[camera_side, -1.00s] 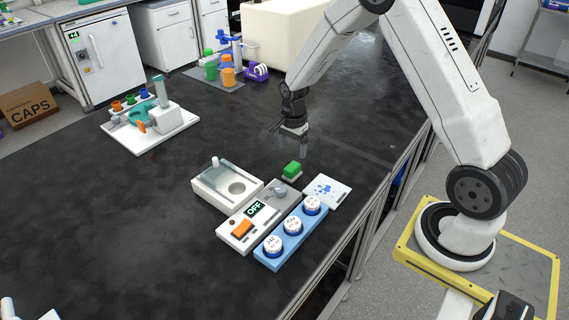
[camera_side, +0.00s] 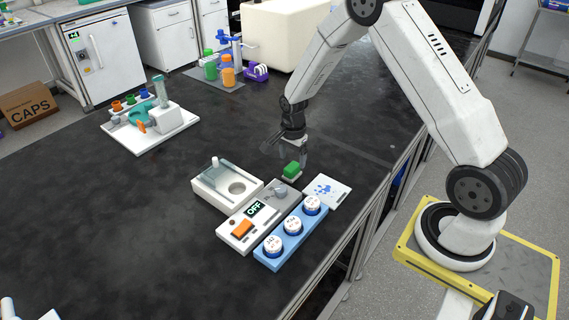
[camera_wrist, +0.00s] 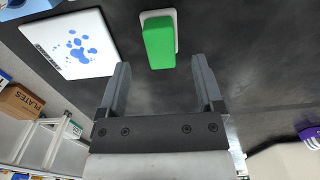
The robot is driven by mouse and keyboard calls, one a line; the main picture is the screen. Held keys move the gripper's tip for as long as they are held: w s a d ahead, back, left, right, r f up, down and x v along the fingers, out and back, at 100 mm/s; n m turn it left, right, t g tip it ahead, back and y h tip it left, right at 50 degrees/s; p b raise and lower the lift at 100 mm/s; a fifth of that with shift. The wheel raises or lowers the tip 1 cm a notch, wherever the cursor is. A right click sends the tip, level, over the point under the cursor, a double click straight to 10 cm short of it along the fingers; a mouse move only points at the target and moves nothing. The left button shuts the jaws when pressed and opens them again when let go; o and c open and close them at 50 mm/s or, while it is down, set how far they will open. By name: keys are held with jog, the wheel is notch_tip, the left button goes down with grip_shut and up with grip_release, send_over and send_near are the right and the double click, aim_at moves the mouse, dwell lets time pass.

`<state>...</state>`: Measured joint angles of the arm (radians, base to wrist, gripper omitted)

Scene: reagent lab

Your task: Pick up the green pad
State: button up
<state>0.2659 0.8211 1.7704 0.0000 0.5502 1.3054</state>
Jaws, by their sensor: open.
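The green pad (camera_side: 292,168) is a small green block on a pale base, standing on the black bench behind the grey and white device. In the wrist view the green pad (camera_wrist: 159,44) lies ahead of the fingers, a little beyond their tips and roughly between them.
A white card with blue spots (camera_side: 326,190) lies close to the pad. The device reading OFF (camera_side: 257,208), a blue rack with white-capped vials (camera_side: 265,257) and a white tray with a lid (camera_side: 208,193) stand in front.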

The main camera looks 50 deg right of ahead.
aim_at(292, 166)
jog(key=shift+f, duration=2.05)
jog(key=shift+c, duration=0.2)
grip_shut()
jog(key=shift+r, duration=0.15)
jog(key=shift+w+r, duration=0.1)
jog(key=shift+r, duration=0.55)
jog(key=s+a+r, duration=0.3)
jog(key=s+r, duration=0.8)
jog(key=s, duration=0.2)
jog(key=shift+s+r, duration=0.25)
jog(key=shift+s, duration=0.15)
